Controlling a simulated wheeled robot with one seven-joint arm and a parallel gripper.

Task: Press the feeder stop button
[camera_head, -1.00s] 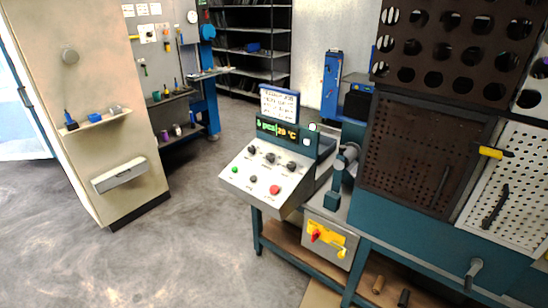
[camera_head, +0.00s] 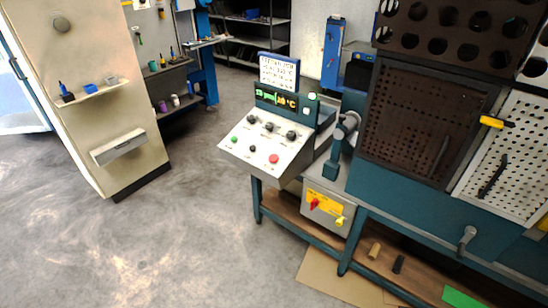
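A sloped grey control panel (camera_head: 262,152) stands at the near end of the teal machine in the head view. A red button (camera_head: 273,159) sits at its lower right. A green button (camera_head: 234,140) sits at its left edge, and a small black button (camera_head: 252,149) lies between them. Several black knobs (camera_head: 268,127) run along the upper row. A lit display (camera_head: 279,100) and a white text sign (camera_head: 278,72) rise behind the panel. Which button is the feeder stop cannot be read. My gripper is not in view.
A grey box with a yellow plate and red switch (camera_head: 315,204) hangs below the panel. Perforated boards (camera_head: 420,135) stand to the right. A beige cabinet with a shelf (camera_head: 90,90) is at the left. The grey floor (camera_head: 160,240) between is clear.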

